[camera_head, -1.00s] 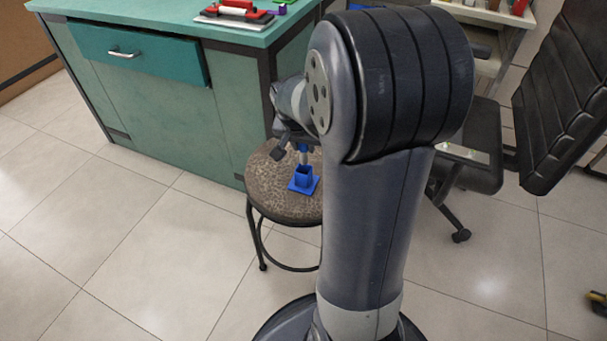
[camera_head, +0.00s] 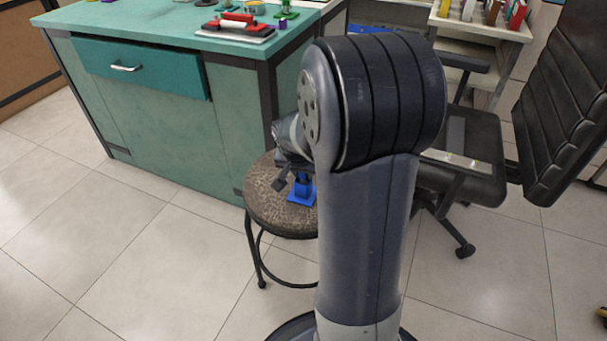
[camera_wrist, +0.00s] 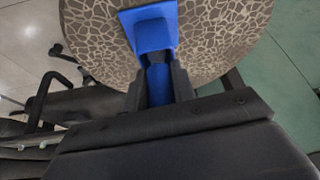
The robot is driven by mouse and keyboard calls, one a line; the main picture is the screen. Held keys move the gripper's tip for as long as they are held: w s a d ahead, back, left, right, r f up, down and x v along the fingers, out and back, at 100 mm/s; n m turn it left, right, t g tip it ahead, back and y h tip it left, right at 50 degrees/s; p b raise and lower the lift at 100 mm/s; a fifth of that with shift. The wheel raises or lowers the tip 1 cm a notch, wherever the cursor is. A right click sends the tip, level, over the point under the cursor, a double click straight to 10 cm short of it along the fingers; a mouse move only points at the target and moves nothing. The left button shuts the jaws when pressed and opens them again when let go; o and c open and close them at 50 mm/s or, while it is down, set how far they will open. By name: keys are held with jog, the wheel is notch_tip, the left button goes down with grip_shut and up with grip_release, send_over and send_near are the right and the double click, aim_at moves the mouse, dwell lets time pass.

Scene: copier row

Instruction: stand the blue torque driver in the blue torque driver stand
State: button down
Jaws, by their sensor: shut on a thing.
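The blue torque driver (camera_wrist: 158,85) is held between the fingers of my gripper (camera_wrist: 157,80) in the wrist view. The blue torque driver stand (camera_wrist: 152,33) is a square socket on a flat base, standing on the round seat of a stool. The driver lines up with the socket, but I cannot tell how far it is inside. In the head view the stand (camera_head: 301,196) shows low beside my arm, with my gripper (camera_head: 293,175) close above it. My arm hides part of the driver and the seat.
The stool's patterned seat (camera_head: 266,205) is otherwise clear. A green workbench (camera_head: 160,115) with a drawer stands behind it, with a red tool (camera_head: 236,19) on top. A black office chair (camera_head: 470,165) stands to the right.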

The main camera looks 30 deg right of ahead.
jog(key=f, duration=0.1)
jog(key=s+f, duration=0.1)
jog(key=f, duration=0.1)
jog(key=shift+a, duration=0.2)
jog(key=c, duration=1.6)
grip_release()
jog(key=o, duration=0.4)
jog(key=shift+w+a+f+g+b, duration=0.1)
jog(key=shift+a+g+b, duration=0.1)
jog(key=shift+g+b, duration=0.1)
jog(key=shift+o, duration=0.2)
jog(key=shift+d, duration=0.1)
jog(key=shift+d+r+p, duration=0.15)
jog(key=shift+r+p, duration=0.4)
jog(key=shift+p, duration=0.1)
jog(key=p+v, duration=0.4)
jog(key=v, duration=0.8)
jog(key=shift+w+d+r, duration=0.25)
jog(key=shift+r, duration=0.05)
